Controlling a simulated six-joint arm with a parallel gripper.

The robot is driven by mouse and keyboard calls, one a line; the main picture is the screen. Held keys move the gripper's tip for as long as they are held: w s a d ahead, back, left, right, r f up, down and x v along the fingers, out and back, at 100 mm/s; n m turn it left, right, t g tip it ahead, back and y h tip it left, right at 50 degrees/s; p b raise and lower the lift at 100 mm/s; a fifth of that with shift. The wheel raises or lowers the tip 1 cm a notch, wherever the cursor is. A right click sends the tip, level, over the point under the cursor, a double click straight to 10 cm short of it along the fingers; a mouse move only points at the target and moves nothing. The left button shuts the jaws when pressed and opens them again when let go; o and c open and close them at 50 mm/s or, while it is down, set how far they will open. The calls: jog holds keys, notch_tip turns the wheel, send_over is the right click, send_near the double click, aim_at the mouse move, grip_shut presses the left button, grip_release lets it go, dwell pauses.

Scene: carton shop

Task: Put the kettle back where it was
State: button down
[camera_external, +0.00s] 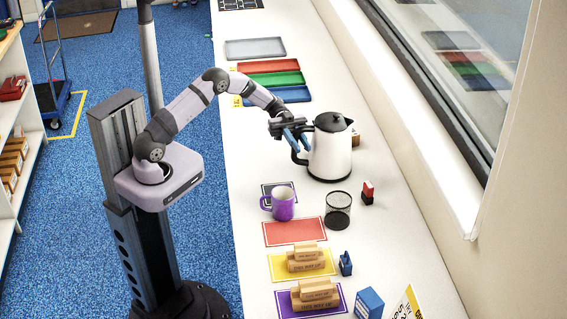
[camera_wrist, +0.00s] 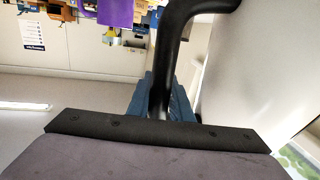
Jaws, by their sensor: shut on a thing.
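The kettle (camera_external: 331,152) is white with a black lid, spout and handle, and stands upright on or just above the long white counter; I cannot tell which. My gripper (camera_external: 300,140) is at its left side, with blue fingers closed around the black handle. In the wrist view the black handle (camera_wrist: 170,60) runs down between my blue fingers (camera_wrist: 160,103). Part of the white body shows at the right of that view.
A red mat (camera_external: 294,232) is bare. Red, green and blue trays (camera_external: 275,80) lie behind. A red-and-black item (camera_external: 367,192) is right. The wall and window ledge bound the right.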

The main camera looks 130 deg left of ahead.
jog(key=c, duration=1.6)
grip_release()
jog(key=shift+s+a, duration=0.1)
jog(key=shift+s, duration=0.1)
jog(key=shift+b+v, duration=1.35)
jog(key=shift+v, duration=4.45)
